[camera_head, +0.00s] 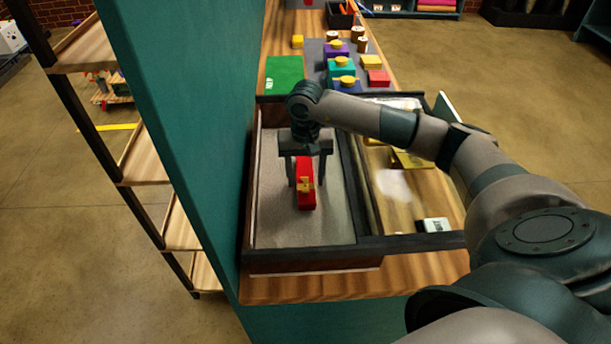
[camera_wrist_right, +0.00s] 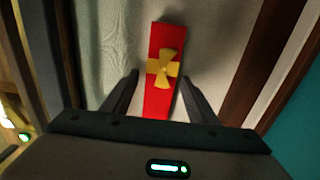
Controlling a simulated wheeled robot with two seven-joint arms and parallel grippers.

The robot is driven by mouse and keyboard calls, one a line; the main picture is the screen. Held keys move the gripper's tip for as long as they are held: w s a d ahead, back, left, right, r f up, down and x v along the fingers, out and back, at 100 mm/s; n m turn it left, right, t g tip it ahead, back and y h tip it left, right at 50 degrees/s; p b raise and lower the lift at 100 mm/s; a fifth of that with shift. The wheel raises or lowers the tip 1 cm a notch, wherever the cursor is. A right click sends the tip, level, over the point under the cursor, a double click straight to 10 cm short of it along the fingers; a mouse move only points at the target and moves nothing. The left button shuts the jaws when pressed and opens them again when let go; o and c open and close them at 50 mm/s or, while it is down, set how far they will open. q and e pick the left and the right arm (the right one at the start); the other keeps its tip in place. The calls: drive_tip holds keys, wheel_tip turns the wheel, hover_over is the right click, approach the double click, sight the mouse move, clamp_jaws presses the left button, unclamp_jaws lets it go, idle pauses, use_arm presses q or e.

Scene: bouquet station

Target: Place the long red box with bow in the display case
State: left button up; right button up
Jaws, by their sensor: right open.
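The long red box with a yellow bow (camera_head: 306,192) lies inside the left compartment of the display case (camera_head: 347,190), on its pale lining. My right gripper (camera_head: 305,183) points down over the box, with its fingers apart on either side of it. In the right wrist view the box (camera_wrist_right: 160,98) lies between the two open fingers (camera_wrist_right: 158,97), with a gap on each side. The box's near end is hidden by the gripper body in that view. My left gripper is not in view.
A teal wall (camera_head: 175,120) rises directly left of the case. Behind the case are a green mat (camera_head: 284,74) and several small bow-topped boxes on a grey mat. The case's right part holds a pale box (camera_head: 434,225) and a yellow item (camera_head: 411,160).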

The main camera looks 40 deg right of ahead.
sight(305, 179)
drive_tip(key=shift+w+r, duration=0.1)
drive_tip(key=shift+r, duration=0.3)
wheel_tip(305, 179, up, 11)
drive_tip(key=b, duration=0.5)
